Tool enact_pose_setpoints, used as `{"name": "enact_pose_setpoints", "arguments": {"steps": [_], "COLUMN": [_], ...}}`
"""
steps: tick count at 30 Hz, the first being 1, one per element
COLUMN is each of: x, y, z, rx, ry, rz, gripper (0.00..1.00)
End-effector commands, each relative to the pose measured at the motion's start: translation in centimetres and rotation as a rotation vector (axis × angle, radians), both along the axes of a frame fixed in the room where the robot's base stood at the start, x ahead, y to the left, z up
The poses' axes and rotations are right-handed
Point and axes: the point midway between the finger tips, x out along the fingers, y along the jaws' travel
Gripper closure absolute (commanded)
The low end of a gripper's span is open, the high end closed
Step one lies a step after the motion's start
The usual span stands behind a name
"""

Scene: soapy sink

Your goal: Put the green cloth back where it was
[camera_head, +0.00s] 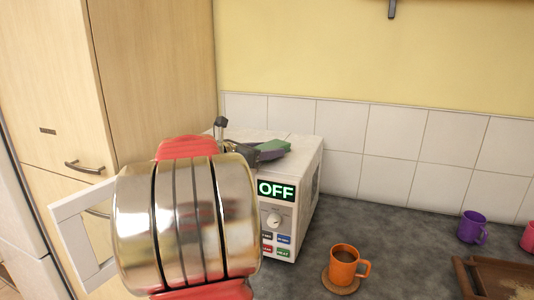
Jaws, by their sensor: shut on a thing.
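The green cloth (276,146) shows as a small green and purple-grey patch over the top of the white microwave (306,168). My gripper (258,150) is shut on the cloth. My own silver and red arm stands in front and hides most of the gripper and part of the cloth. I cannot tell whether the cloth touches the microwave's top.
The microwave's display reads OFF, and its white door (70,222) stands open at the left. An orange mug (343,268) sits on a round coaster on the dark counter (400,240). A purple mug (471,229), a pink mug (528,238) and a brown tray (468,285) are at the right.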

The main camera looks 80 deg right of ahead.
Motion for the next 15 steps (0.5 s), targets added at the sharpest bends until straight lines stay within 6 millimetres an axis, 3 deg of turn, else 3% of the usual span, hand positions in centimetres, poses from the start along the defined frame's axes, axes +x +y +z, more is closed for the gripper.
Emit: {"name": "enact_pose_setpoints", "arguments": {"steps": [3, 14, 15], "x": [0.02, 0.07, 0.08], "y": [0.01, 0.04, 0.04], "z": [-0.85, -1.11, -1.13], "rx": [-0.001, -0.002, -0.002], "ry": [0.0, -0.001, -0.002], "rz": [0.001, 0.002, 0.002], "gripper": [0.74, 0.74, 0.48]}}
